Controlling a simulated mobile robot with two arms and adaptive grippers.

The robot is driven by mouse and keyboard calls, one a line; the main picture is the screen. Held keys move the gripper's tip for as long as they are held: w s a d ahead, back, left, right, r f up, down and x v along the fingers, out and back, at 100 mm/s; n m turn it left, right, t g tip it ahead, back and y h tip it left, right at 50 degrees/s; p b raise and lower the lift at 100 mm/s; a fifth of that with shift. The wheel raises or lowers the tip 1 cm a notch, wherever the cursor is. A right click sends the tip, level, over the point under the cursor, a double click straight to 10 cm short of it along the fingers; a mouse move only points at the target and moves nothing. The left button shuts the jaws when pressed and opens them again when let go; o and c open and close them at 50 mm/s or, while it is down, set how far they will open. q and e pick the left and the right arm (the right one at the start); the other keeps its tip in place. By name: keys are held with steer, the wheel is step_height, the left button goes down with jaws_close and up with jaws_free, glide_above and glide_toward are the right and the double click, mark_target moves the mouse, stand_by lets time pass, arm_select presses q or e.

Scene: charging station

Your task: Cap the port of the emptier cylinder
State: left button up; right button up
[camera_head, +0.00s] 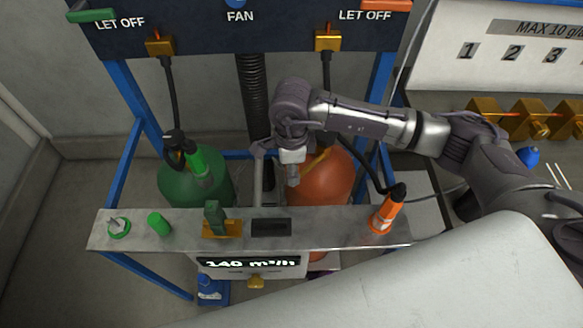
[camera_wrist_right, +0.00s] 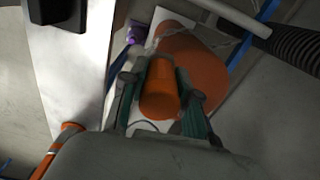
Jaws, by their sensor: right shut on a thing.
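A green cylinder (camera_head: 190,182) stands at the left and an orange cylinder (camera_head: 330,195) at the right, behind a metal shelf (camera_head: 340,233). My right gripper (camera_head: 292,178) is over the left part of the orange cylinder and partly covers it. In the right wrist view, my right gripper (camera_wrist_right: 162,97) is shut on an orange cap (camera_wrist_right: 160,88), with the orange cylinder (camera_wrist_right: 198,58) beyond it. A green cap (camera_head: 159,224) stands on the shelf's left part. The cylinder ports are not clearly visible. My left gripper is out of view.
An orange nozzle (camera_head: 387,211) with a black hose stands at the shelf's right end. A black corrugated hose (camera_head: 254,95) hangs behind. Blue frame posts (camera_head: 122,175) flank the station.

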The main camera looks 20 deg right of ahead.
steer(key=o, duration=1)
steer(key=shift+r, duration=0.2)
step_height(320, 180, up, 12)
steer(key=shift+f, duration=0.2)
steer(key=shift+s+f, duration=0.1)
